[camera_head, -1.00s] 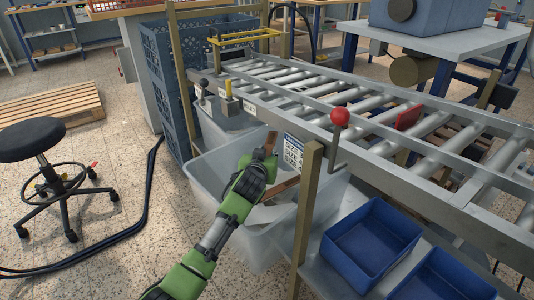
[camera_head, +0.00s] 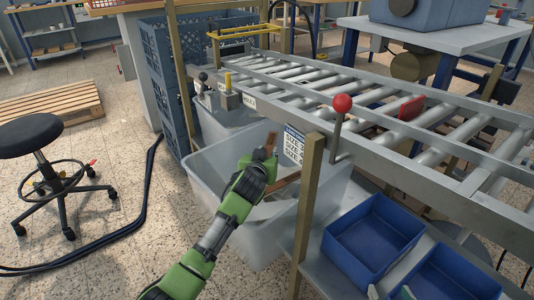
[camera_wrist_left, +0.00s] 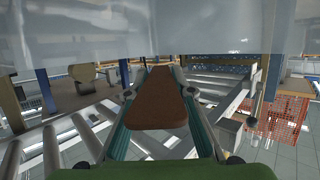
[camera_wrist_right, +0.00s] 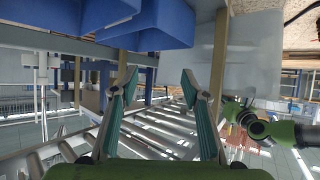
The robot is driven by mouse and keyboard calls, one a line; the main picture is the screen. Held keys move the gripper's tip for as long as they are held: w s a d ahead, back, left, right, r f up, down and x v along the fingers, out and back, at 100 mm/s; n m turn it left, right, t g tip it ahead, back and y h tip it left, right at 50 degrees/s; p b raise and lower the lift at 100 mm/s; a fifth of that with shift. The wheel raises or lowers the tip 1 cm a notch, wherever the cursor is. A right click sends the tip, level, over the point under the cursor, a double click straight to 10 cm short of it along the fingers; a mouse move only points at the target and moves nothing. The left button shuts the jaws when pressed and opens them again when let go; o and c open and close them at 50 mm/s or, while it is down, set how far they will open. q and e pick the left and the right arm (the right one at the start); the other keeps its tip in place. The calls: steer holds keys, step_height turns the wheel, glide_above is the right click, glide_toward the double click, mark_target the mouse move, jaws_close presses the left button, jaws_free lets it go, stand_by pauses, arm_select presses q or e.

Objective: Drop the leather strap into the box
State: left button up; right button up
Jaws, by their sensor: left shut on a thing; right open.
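The brown leather strap (camera_wrist_left: 160,98) is held between the two fingers of my left gripper (camera_wrist_left: 158,85). In the head view its upper end (camera_head: 270,143) sticks up past the left gripper (camera_head: 260,162), over the open translucent white box (camera_head: 205,187). The gripper hides part of the strap and of the box's inside. Another brown strip (camera_head: 288,184) shows at the gripper's right; I cannot tell whether it is the same strap. My right gripper (camera_wrist_right: 158,82) is open and empty in the right wrist view, near two blue bins (camera_wrist_right: 165,25).
The roller conveyor (camera_head: 380,120) with a red-knobbed lever (camera_head: 342,104) runs along the box's right side. A wooden post (camera_head: 306,200) stands close to the box's right front. Stacked blue crates (camera_head: 160,90) stand behind it.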

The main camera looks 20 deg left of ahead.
arm_select(q)
steer(key=shift+f+b, duration=0.4)
steer(key=shift+f, duration=0.15)
arm_select(e)
step_height(320, 180, up, 6)
steer(key=w+a+t+y, duration=0.1)
steer(key=w+t, duration=0.2)
steer(key=shift+a, duration=0.3)
arm_select(q)
steer(key=o, duration=0.9)
steer(key=shift+s, duration=0.1)
steer(key=shift+v, duration=3.65)
